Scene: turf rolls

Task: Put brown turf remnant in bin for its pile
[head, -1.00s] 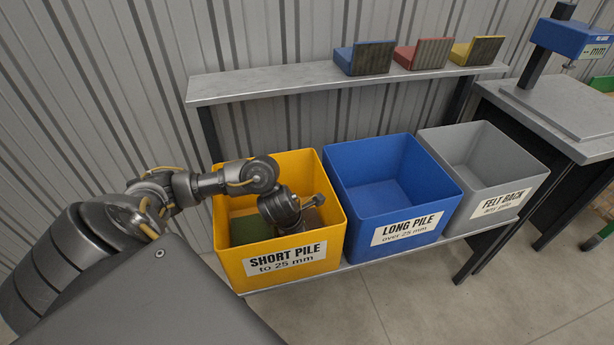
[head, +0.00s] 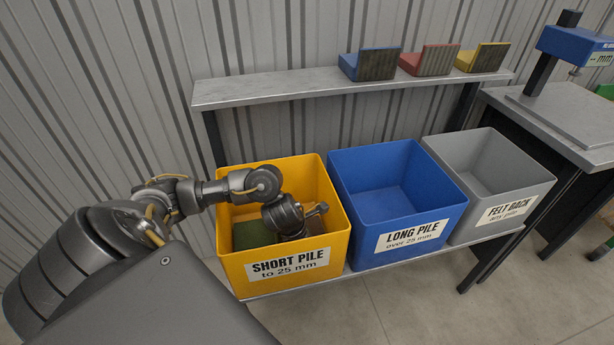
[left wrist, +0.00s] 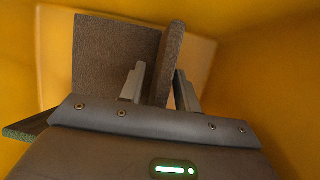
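The yellow bin (head: 238,265), labelled SHORT PILE to 25 mm, stands at the left of the row. My left arm reaches into it, and my left gripper (left wrist: 160,88) is inside between its walls. A thin brown slab (left wrist: 171,55) stands edge-on between the two fingers. It leans near the right finger, with a gap on the left finger's side, so the fingers look open. A wider grey-brown piece (left wrist: 112,55) is behind the left finger. My right gripper is out of view.
A green turf piece (head: 255,233) lies in the yellow bin. Right of it stand the blue LONG PILE bin (head: 372,248) and the grey FELT BACK bin (head: 474,226). A shelf (head: 290,88) behind carries blue, red and yellow blocks. A bench with a gauge is at far right.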

